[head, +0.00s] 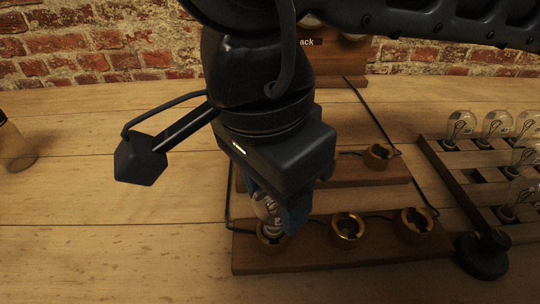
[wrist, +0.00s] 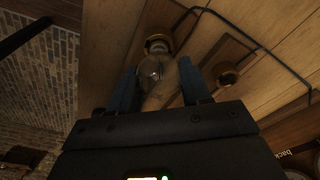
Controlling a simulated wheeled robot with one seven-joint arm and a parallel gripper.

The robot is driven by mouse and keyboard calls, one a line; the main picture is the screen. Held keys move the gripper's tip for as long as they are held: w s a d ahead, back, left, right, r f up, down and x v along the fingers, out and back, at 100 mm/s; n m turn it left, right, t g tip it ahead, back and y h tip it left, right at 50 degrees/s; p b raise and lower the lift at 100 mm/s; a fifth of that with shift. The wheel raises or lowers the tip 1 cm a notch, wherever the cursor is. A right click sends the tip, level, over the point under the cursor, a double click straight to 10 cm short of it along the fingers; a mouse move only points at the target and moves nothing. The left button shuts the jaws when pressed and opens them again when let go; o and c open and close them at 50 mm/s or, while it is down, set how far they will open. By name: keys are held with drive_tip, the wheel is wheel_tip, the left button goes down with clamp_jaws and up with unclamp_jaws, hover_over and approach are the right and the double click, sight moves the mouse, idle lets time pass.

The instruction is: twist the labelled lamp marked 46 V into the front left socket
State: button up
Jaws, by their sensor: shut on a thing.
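My gripper (head: 274,212) points down with its blue fingers shut on a clear glass lamp (head: 263,207). The lamp also shows between the fingers in the wrist view (wrist: 152,69). It is roughly upright, its metal base at the mouth of the front left socket (head: 270,240), a brass ring on the front wooden board (head: 330,257). This socket shows beyond the lamp in the wrist view (wrist: 158,41). I cannot tell how deep the base sits. No 46 V mark is readable on the held lamp.
The front middle socket (head: 346,228) and front right socket (head: 415,222) look empty. A back socket (head: 379,156) sits behind them; my arm hides others. A wooden rack (head: 445,177) with several lamps and a black round-based object (head: 482,255) stand right. A jar (head: 14,147) stands far left.

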drive_tip(key=shift+f, duration=0.15)
drive_tip(key=m+b, duration=0.2)
drive_tip(key=m, duration=0.1)
drive_tip(key=shift+m, duration=0.4)
drive_tip(key=shift+m+g+b, duration=0.4)
drive_tip(key=shift+m+b, duration=0.1)
drive_tip(key=shift+m, duration=0.5)
drive_tip(key=o, duration=1.3)
drive_tip(key=shift+c, duration=0.2)
drive_tip(key=shift+r, duration=0.2)
